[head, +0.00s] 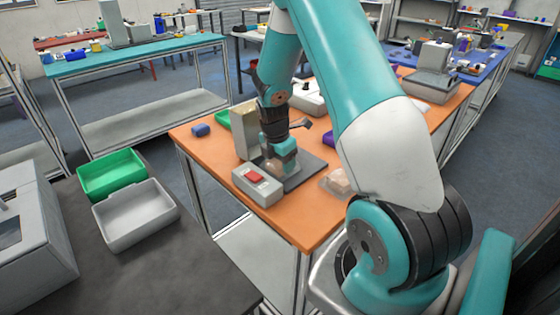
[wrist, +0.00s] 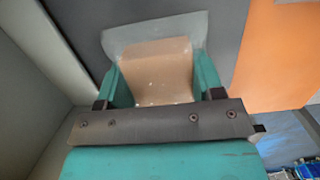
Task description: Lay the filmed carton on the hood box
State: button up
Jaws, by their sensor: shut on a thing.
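The filmed carton (wrist: 158,78) is a tan block with clear film (wrist: 130,33) sticking out past its far end. It is between the two teal fingers of my gripper (wrist: 160,90), which is shut on it. In the head view my gripper (head: 282,160) points down over a dark grey plate (head: 307,170) on the orange table; the carton is mostly hidden there. A tall beige-grey upright box (head: 243,131) stands just left of my gripper. A low grey box with a red top piece (head: 257,185) stands in front. I cannot tell for sure which is the hood box.
A film-wrapped tan item (head: 338,182) lies right of the plate on the orange table (head: 315,232). A blue item (head: 201,130) lies at the table's left. A green tray (head: 112,175) and a grey tray (head: 135,215) stand on the dark counter at left.

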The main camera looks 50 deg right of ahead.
aim_at(276, 163)
jog(key=shift+f, duration=0.1)
jog(key=o, duration=1)
notch_tip(276, 163, up, 12)
jog(key=a+b, duration=0.2)
jog(key=a+r+m+y, duration=0.1)
jog(key=a+r+m, duration=0.15)
jog(key=a, duration=0.55)
jog(key=s+a+r+m+y, duration=0.1)
jog(key=s+a+r+m, duration=0.1)
jog(key=s+a, duration=0.4)
jog(key=s+a+r+m+y, duration=0.2)
jog(key=s+a+m, duration=0.1)
jog(key=s+a, duration=0.4)
jog(key=s+a+r+m+y, duration=0.2)
jog(key=s+a, duration=0.5)
jog(key=a, duration=0.4)
jog(key=shift+s+r+m, duration=0.2)
jog(key=shift+r+m, duration=0.1)
jog(key=shift+m, duration=0.15)
